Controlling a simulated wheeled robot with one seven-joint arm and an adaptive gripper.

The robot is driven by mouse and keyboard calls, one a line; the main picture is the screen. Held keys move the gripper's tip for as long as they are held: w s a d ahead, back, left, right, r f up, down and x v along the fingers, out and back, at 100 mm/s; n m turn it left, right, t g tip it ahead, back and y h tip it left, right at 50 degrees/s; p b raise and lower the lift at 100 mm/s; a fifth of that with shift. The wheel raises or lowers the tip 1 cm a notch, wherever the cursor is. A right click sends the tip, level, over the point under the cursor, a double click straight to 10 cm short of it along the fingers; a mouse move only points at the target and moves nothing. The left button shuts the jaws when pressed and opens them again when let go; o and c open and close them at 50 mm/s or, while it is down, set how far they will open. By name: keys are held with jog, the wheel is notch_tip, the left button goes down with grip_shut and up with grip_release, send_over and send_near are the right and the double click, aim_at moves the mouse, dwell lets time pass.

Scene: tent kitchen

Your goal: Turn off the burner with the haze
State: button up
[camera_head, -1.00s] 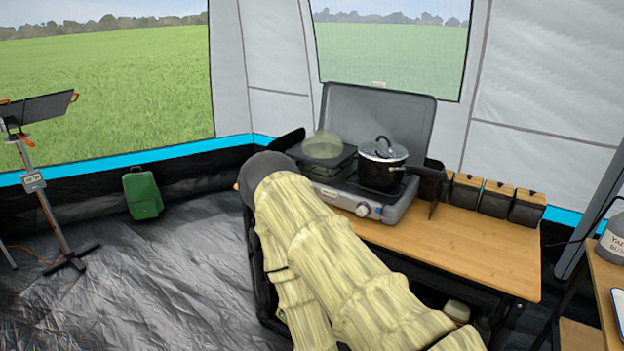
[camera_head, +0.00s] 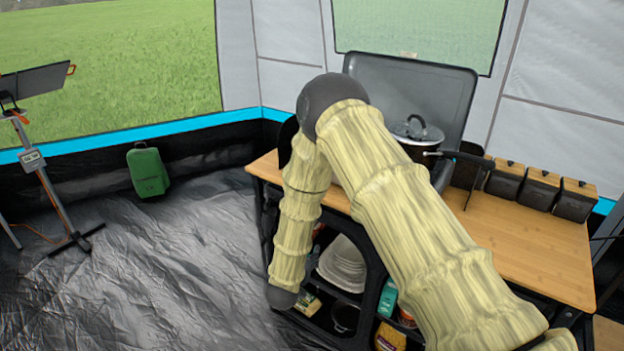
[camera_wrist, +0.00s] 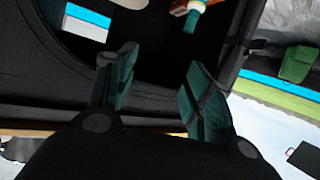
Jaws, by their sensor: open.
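The camp stove (camera_head: 452,100) stands on the wooden table with its grey lid raised. A black pot (camera_head: 413,146) with a glass lid sits on its right burner. My arm covers the left burner and the front of the stove, so the knobs and any haze are hidden in the head view. My gripper (camera_wrist: 160,62) is open and empty in the wrist view. Its dark green fingers are spread in front of a dark shelf opening below the tabletop, away from the stove knobs.
The table (camera_head: 530,245) has black canisters (camera_head: 541,188) at its right. Shelves underneath hold stacked plates (camera_head: 343,263) and packages. A green bag (camera_head: 148,171) and a stand (camera_head: 52,195) are at the left; the floor between them and the table is free.

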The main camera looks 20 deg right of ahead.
jog(key=w+a+r+m+g+h, duration=0.1)
jog(key=w+r+m+h, duration=0.35)
jog(key=r, duration=0.45)
jog(key=w+a+r+m+h, duration=0.1)
jog(key=w+r+m+h, duration=0.3)
jog(key=r, duration=0.6)
jog(key=shift+n+y, duration=0.45)
jog(key=shift+n, duration=0.2)
jog(key=x, duration=0.7)
jog(key=f+p+x, duration=0.1)
jog(key=x, duration=0.3)
jog(key=shift+w+d, duration=0.1)
jog(key=shift+w, duration=0.25)
jog(key=c, duration=1)
jog(key=shift+c, duration=0.2)
